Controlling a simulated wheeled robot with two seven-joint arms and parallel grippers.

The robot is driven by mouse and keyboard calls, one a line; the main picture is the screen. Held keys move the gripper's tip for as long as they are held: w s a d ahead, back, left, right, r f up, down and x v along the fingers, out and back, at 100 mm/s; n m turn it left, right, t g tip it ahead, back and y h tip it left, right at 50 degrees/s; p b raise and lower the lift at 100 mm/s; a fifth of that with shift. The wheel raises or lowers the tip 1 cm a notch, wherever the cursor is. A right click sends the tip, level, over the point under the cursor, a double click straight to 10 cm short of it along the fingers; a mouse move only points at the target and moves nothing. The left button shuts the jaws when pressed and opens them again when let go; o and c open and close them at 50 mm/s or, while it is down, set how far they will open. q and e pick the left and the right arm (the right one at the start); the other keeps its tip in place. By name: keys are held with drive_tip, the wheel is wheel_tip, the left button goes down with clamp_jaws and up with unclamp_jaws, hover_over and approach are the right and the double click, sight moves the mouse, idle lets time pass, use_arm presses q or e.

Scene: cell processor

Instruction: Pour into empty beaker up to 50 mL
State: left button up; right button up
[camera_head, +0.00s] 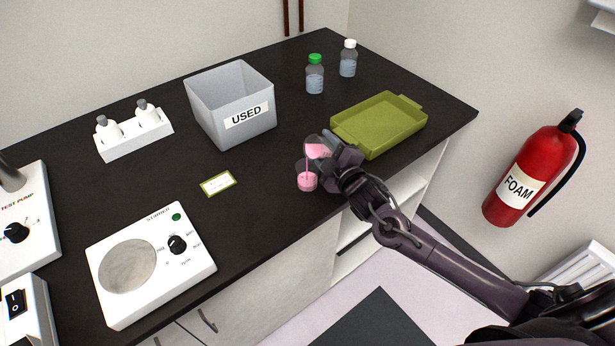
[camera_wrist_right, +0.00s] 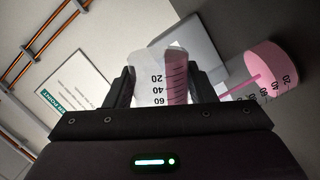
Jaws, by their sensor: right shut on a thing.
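My right gripper (camera_head: 338,158) is shut on a clear graduated beaker (camera_head: 316,148) with pink liquid in it. The held beaker is tilted, and a thin pink stream falls from its lip. In the right wrist view the held beaker (camera_wrist_right: 176,72) sits between the fingers (camera_wrist_right: 165,88), with marks 20, 40 and 60 showing. The receiving beaker (camera_head: 307,182) stands on the bench below and holds pink liquid. In the right wrist view the stream enters the receiving beaker (camera_wrist_right: 270,72); its exact level against the marks cannot be read. My left gripper is not in view.
A green tray (camera_head: 408,133) and a grey bin marked USED (camera_head: 204,107) stand behind. Two bottles (camera_head: 314,80) are at the back. A yellow-edged card (camera_head: 218,184) and a stirrer (camera_head: 150,265) lie to the left. The bench's front edge is close to the receiving beaker.

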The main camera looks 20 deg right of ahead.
drive_tip(key=shift+n, duration=0.6)
idle(0.8)
idle(0.5)
drive_tip(key=shift+r+m+p, duration=0.25)
drive_tip(key=shift+m+p, duration=0.25)
drive_tip(key=shift+p, duration=0.1)
drive_tip(key=shift+m+p, duration=0.55)
drive_tip(key=shift+m, duration=0.25)
drive_tip(key=m+p, duration=0.1)
drive_tip(key=r+m+p, duration=0.1)
drive_tip(key=m+p, duration=0.1)
drive_tip(key=shift+a+r+g+y, duration=0.1)
drive_tip(key=shift+r+g+y, duration=0.05)
drive_tip(key=shift+g+y, duration=0.25)
drive_tip(key=shift+m+p, duration=0.4)
drive_tip(key=shift+m, duration=0.1)
drive_tip(key=shift+s+a, duration=0.1)
